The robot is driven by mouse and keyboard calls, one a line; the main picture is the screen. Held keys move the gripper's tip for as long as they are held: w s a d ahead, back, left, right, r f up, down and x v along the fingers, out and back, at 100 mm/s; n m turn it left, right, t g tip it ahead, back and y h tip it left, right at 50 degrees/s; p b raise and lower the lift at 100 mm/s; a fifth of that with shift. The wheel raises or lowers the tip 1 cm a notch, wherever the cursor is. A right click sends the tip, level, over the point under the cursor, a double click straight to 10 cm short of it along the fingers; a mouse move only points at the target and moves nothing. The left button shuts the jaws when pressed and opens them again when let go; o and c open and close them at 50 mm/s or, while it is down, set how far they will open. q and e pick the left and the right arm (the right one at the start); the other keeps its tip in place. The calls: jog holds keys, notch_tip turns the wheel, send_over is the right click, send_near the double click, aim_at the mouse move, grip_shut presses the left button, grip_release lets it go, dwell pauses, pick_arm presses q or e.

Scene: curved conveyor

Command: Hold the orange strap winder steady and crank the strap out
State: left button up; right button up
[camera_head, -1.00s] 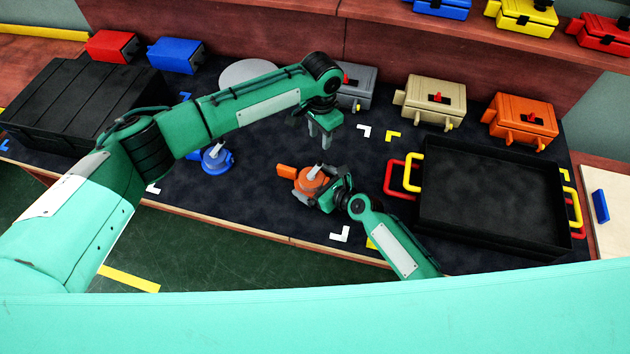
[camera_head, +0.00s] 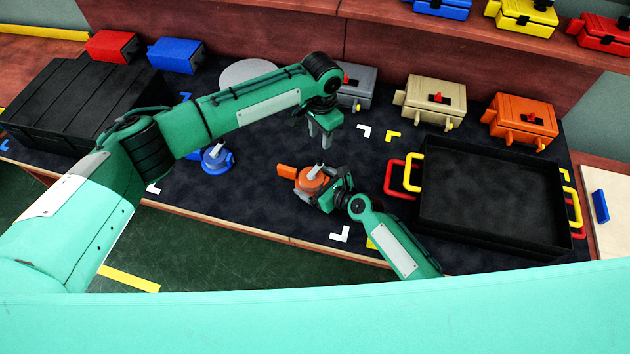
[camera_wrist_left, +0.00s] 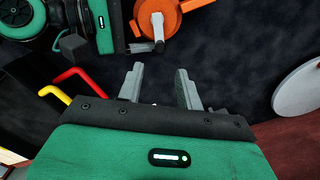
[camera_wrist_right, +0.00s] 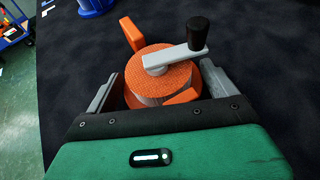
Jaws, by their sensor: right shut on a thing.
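The orange strap winder (camera_head: 311,181) sits on the dark mat near its front edge. In the right wrist view the winder (camera_wrist_right: 150,75) shows a round orange drum, a grey crank arm (camera_wrist_right: 178,57) and a black knob (camera_wrist_right: 197,33). My right gripper (camera_head: 328,193) is shut on the winder's body, with one finger on each side in the right wrist view (camera_wrist_right: 155,92). My left gripper (camera_head: 321,138) is open and empty above the mat, behind the winder. In the left wrist view its fingers (camera_wrist_left: 160,84) are apart, and the winder (camera_wrist_left: 172,20) lies beyond them.
A blue winder (camera_head: 216,160) stands to the left on the mat. A black tray (camera_head: 490,243) with red and yellow handles is at the right. Several coloured boxes, including a tan one (camera_head: 435,98) and an orange one (camera_head: 522,120), line the back. A grey disc (camera_head: 243,70) lies behind my left arm.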

pick_arm(q)
jog(key=shift+o, duration=0.3)
jog(key=n+g+h, duration=0.2)
jog(key=n+h, duration=0.2)
jog(key=n, duration=1.9)
send_near(319, 159)
jog(key=x, duration=0.9)
